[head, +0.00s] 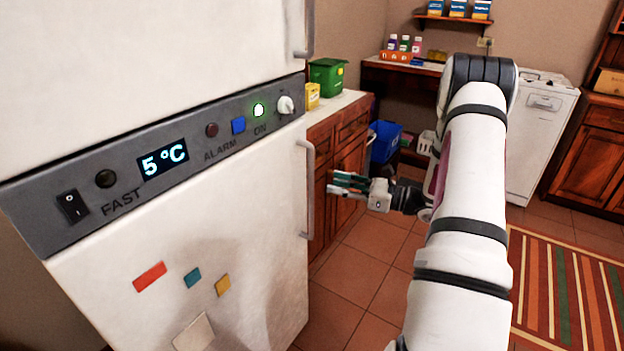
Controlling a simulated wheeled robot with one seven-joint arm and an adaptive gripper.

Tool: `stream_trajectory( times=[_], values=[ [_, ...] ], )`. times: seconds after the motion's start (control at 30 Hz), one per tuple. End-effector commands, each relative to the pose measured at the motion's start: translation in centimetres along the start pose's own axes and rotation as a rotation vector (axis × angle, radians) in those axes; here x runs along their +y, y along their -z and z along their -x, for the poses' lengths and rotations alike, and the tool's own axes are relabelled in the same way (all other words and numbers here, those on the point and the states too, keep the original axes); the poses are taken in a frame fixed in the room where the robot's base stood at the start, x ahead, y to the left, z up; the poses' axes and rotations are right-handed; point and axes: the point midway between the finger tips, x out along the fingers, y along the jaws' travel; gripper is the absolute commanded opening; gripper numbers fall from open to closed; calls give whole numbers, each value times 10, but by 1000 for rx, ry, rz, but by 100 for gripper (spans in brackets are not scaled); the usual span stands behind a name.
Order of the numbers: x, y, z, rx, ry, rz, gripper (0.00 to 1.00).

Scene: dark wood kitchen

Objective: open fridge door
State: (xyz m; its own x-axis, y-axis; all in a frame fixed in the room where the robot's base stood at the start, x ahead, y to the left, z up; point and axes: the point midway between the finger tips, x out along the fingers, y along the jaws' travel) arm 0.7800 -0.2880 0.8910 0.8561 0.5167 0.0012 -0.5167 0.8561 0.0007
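The white fridge stands at the left, with a grey control panel between its upper door (150,70) and lower door (220,240). Both doors look shut. The lower door has a vertical grey handle (308,190) on its right edge. The upper door has a similar handle (309,30), cut off by the top of the picture. My gripper (332,181) is to the right of the lower handle, its teal-tipped fingers pointing left toward it. The fingers look apart, with nothing between them. A gap shows between the fingertips and the handle in the picture.
A wooden cabinet (338,140) with a light counter stands just behind the fridge, holding a green bin (327,77). A blue bin (385,140) and a white appliance (540,135) are farther back. Tiled floor (350,285) is clear before the fridge; a striped rug (570,290) lies right.

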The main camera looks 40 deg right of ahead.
Motion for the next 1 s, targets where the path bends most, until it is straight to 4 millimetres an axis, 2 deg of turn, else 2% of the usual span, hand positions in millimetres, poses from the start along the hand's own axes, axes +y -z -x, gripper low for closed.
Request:
stream_trajectory(
  times=[0.03,0.2,0.4,0.6,0.87,1.0],
  values=[
    [1,0,-11,0,-5,0,35],
    [1,0,-44,0,-5,0,35],
    [0,0,-71,0,-2,0,35],
    [0,0,-82,1,0,0,35],
    [0,0,-83,1,0,0,35],
    [0,0,-83,1,0,0,5]
  ],
)
